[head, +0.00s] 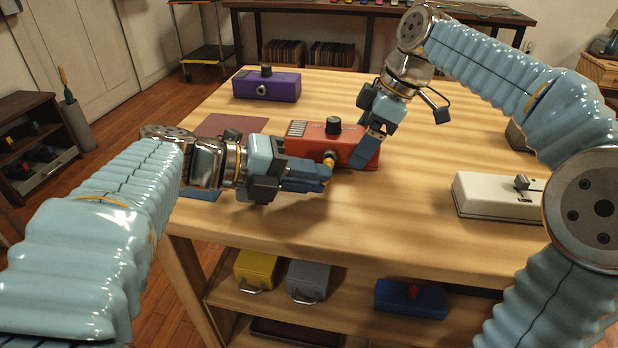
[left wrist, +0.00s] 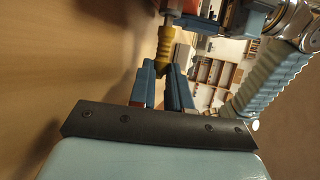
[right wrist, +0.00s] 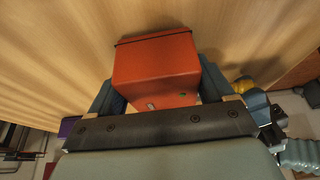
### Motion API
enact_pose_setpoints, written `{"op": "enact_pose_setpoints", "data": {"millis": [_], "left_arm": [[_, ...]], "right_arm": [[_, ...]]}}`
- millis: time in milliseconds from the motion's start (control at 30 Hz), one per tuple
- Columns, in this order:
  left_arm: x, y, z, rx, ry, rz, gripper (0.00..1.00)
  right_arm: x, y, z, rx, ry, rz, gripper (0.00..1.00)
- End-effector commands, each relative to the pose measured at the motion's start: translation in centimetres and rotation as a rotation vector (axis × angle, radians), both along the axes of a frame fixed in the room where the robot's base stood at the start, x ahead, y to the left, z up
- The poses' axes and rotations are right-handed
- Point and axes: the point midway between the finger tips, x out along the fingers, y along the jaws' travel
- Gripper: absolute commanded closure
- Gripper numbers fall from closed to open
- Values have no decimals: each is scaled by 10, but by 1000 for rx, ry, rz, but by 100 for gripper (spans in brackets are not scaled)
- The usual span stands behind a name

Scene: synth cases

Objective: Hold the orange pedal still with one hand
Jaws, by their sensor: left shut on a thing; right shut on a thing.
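The orange pedal (head: 352,152) sits on the wooden table, with a black knob on top and a striped patch at its left. My right gripper (head: 374,138) is shut on its right end; in the right wrist view the pedal (right wrist: 156,72) is between the two blue fingers. My left gripper (head: 322,175) is at the pedal's near side, shut on a yellow ribbed plug (head: 328,163). In the left wrist view the plug (left wrist: 166,42) leads to a metal shaft at the pedal's side. How deep the shaft sits is hidden.
A purple pedal (head: 267,87) stands at the back left, a white pedal (head: 497,195) at the right. A dark red mat (head: 232,125) lies left of the orange pedal. The shelf below holds a yellow box (head: 256,268), a grey box (head: 308,279) and a blue pedal (head: 410,299).

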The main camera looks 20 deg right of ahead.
Motion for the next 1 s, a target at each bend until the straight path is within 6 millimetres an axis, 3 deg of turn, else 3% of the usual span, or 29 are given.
{"op": "enact_pose_setpoints", "data": {"millis": [400,433,600,867,1000], "left_arm": [[9,-5,0,-1,0,0,100],[9,-5,0,-1,0,-1,78],[9,-5,0,-1,0,-1,53],[9,-4,0,-1,0,0,53],[10,5,5,-3,0,1,53]], "right_arm": [[0,0,0,0,0,0,55],[0,0,0,0,-1,0,55],[0,0,0,0,-1,0,55],[0,0,0,0,-1,0,55],[0,0,0,0,-1,0,55]]}}
